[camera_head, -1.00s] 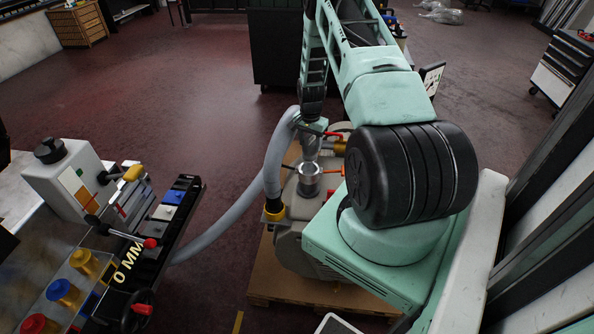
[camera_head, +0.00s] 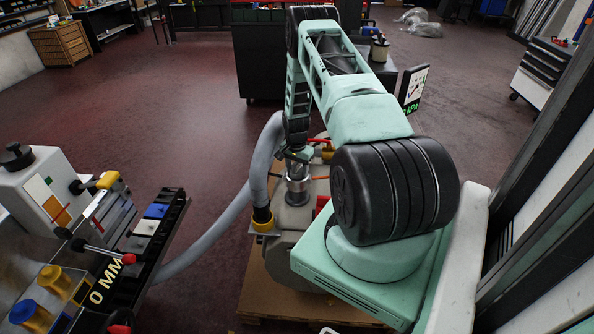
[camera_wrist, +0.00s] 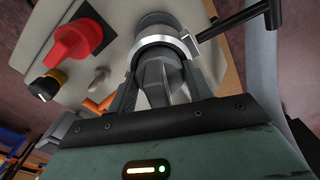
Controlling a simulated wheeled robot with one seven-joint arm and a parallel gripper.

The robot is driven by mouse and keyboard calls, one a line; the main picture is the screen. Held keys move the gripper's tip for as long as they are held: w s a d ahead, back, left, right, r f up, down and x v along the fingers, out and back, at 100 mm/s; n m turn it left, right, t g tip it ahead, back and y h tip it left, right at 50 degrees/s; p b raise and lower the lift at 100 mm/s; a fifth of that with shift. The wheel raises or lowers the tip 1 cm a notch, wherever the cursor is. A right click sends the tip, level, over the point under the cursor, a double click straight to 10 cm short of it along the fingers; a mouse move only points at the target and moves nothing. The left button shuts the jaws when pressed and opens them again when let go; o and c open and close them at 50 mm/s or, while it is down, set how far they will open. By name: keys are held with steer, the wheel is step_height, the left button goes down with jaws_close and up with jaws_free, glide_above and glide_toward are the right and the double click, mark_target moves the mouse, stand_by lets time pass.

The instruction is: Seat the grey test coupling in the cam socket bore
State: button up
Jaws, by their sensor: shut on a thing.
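My gripper (camera_head: 297,156) points down over the pump-like grey body, just above the bright metal cam socket (camera_head: 298,188). In the wrist view my gripper (camera_wrist: 162,72) has its two dark fingers on either side of the grey test coupling (camera_wrist: 163,86), shut on it. The coupling's far end is at the socket's metal ring (camera_wrist: 188,44) and looks in line with it. The fingers and ring hide the bore, so I cannot tell how deep the coupling sits. A black lever (camera_wrist: 238,22) sticks out from the ring.
A thick grey hose (camera_head: 262,160) with a yellow collar (camera_head: 262,221) rises close left of the socket. A red knob (camera_wrist: 75,42) is beside it in the wrist view. A bench with a black rail (camera_head: 160,238) is at left.

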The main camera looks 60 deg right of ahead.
steer(key=shift+f, duration=0.2)
steer(key=o, duration=1.2)
steer(key=shift+o, duration=0.2)
steer(key=shift+r, duration=0.1)
